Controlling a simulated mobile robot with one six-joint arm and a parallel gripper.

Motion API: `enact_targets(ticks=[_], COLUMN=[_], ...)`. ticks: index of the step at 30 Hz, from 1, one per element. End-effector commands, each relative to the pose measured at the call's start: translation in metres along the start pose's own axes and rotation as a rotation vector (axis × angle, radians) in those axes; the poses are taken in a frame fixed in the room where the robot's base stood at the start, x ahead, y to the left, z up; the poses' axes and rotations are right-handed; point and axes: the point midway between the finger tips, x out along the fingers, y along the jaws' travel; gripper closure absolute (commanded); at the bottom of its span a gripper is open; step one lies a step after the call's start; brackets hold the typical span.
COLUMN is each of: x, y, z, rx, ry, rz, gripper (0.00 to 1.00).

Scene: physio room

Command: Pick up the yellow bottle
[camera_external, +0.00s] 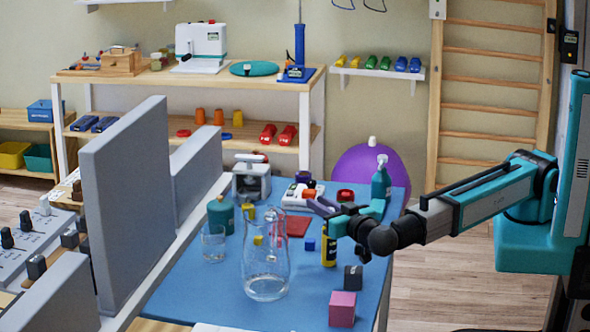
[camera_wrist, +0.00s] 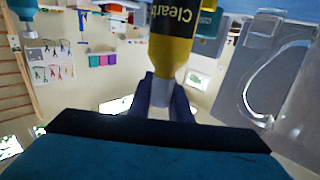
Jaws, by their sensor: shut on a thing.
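The yellow bottle (camera_external: 329,252) has a dark label and stands upright at the right part of the blue table (camera_external: 210,290). My gripper (camera_external: 345,222) reaches in from the right and is shut on the bottle's upper part. In the wrist view the yellow bottle (camera_wrist: 173,50) shows upside down, with a grey cap between the dark fingers of my gripper (camera_wrist: 163,95). I cannot tell whether its base touches the table.
A glass pitcher (camera_external: 266,262) stands left of the bottle. A dark cube (camera_external: 353,278) and a pink cube (camera_external: 342,309) lie in front. A teal bottle (camera_external: 381,180) stands behind. A drinking glass (camera_external: 213,243) and grey panels (camera_external: 130,200) are farther left.

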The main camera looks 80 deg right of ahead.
Motion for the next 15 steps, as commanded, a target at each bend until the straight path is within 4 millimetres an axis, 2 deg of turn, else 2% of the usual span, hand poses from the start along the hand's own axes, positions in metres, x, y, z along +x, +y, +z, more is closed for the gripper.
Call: enact_targets(ticks=[8,15], x=[0.000,0.000], y=[0.000,0.001], z=[-0.014,-0.035], rx=[0.001,0.003], ry=[0.001,0.000], rz=[0.000,0.000], gripper=[1.00,1.00])
